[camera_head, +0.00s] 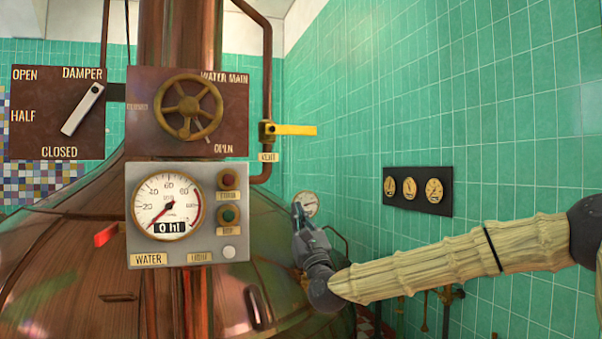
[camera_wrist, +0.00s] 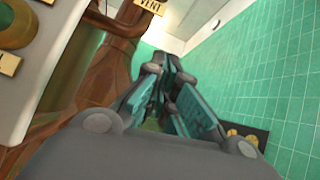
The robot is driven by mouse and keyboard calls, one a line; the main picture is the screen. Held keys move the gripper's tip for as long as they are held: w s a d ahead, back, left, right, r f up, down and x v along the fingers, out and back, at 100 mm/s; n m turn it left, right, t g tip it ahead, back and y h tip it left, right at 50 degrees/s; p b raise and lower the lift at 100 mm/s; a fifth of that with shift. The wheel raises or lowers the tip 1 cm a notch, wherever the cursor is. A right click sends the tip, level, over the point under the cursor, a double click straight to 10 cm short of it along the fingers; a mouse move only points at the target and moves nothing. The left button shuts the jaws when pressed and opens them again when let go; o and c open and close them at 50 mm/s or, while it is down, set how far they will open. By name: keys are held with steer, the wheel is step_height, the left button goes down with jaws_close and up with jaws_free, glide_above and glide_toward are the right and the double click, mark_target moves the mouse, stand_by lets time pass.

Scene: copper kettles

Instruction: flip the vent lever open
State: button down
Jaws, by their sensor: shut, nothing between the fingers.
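The vent lever (camera_head: 294,130) is a yellow handle on a copper pipe, sticking out level to the right, above a small VENT label (camera_head: 268,157). In the wrist view the VENT label (camera_wrist: 150,5) shows at the top edge, and the lever itself is not visible there.
A gauge panel (camera_head: 146,248) with buttons and a brass handwheel (camera_head: 189,108) are to the left of the pipe. A damper plate (camera_head: 30,145) is at far left. A dark plate of dials (camera_head: 418,173) hangs on the green tiled wall. The space right of the lever is clear.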

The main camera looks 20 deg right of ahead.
mark_target(291, 130)
step_height(291, 130, up, 7)
steer(key=s+d+m+t+h, duration=0.1)
steer(key=d+m, duration=0.1)
steer(key=d, duration=0.1)
steer(key=shift+s+f+m+t+h, duration=0.2)
steer(key=shift+m+t+h, duration=0.1)
steer(key=shift+m, duration=0.1)
steer(key=s+r+p+x, duration=0.2)
steer(key=p+x, duration=0.6)
steer(key=x, duration=0.4)
steer(key=shift+w+r, duration=0.2)
steer(key=shift+w, duration=0.1)
steer(key=shift+s+a+r+n+y+b, duration=0.1)
steer(key=shift+a+r+n+y+b, duration=0.1)
steer(key=shift+n+y+b, duration=0.3)
